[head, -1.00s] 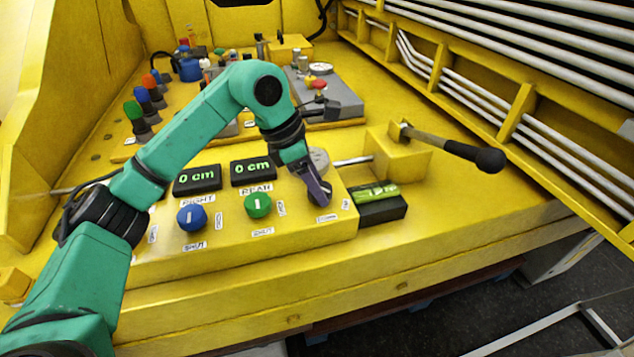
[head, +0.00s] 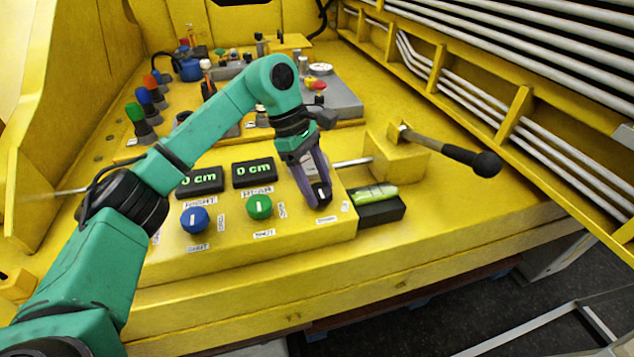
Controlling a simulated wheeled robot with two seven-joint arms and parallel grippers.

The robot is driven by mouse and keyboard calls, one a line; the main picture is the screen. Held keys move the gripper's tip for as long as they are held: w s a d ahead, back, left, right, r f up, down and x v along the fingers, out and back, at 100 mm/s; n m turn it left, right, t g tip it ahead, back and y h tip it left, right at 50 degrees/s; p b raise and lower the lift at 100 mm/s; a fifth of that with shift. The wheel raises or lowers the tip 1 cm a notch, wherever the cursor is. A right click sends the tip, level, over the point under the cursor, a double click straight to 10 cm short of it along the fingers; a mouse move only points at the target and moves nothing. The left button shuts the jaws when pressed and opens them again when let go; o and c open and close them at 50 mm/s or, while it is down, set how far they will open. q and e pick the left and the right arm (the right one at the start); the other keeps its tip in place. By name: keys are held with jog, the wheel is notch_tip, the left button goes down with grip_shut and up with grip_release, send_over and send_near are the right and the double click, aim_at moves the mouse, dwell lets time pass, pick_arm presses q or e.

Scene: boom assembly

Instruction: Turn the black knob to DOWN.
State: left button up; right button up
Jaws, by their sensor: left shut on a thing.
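The black knob (head: 321,193) sits at the right end of the yellow control panel (head: 260,244), with a small white label just below it. My left gripper (head: 318,195) reaches down from above and is shut on the black knob, with its purple fingers on either side. The fingers hide part of the knob, and I cannot read which way it points. The label print below is too small to read surely. My right gripper is not in view.
A blue knob (head: 194,219) and a green knob (head: 259,206) stand to the left, below two "0 cm" displays.

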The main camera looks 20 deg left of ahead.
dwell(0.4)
pick_arm(q)
jog(key=o, duration=1.4)
jog(key=shift+c, duration=0.2)
jog(key=p+v, duration=0.1)
jog(key=v, duration=1.3)
jog(key=shift+r+p, duration=0.3)
jog(key=shift+p, duration=0.05)
jog(key=shift+a, duration=0.15)
jog(key=shift+w, duration=0.1)
